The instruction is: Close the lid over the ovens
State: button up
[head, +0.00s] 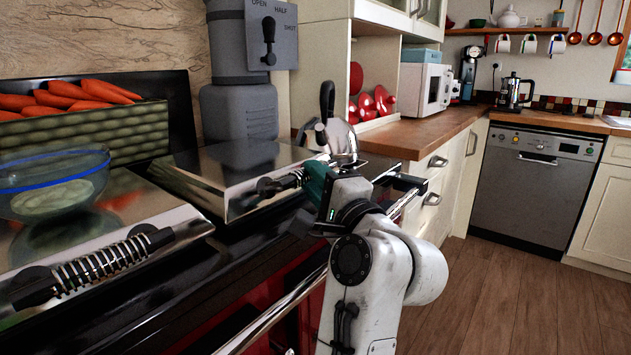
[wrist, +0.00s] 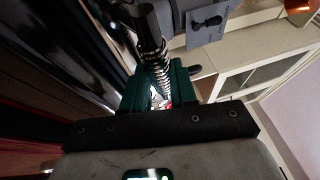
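The right-hand lid (head: 236,168) of the range cooker is a shiny metal slab with a thick front edge. It lies flat or nearly flat; I cannot tell whether a small gap is left beneath it. Its coiled handle (head: 282,184) runs along its front and also shows in the wrist view (wrist: 154,58). My gripper (head: 316,177) is at the right end of this handle. In the wrist view, the teal fingers (wrist: 160,78) lie on either side of the coil and appear closed on it. The left-hand lid (head: 150,205) is down, with its own coiled handle (head: 100,268).
A glass bowl (head: 55,182) and a green crate (head: 90,130) of carrots (head: 75,93) stand on the left. A kettle (head: 335,135) stands just behind my gripper. A front rail (head: 275,315) runs along the cooker. The wooden floor (head: 480,300) at right is clear.

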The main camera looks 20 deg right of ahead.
jog(key=o, duration=0.4)
jog(key=v, duration=1)
jog(key=shift+s+d+f+p, duration=0.1)
jog(key=shift+s+f+p, duration=0.05)
jog(key=shift+s+p, duration=0.2)
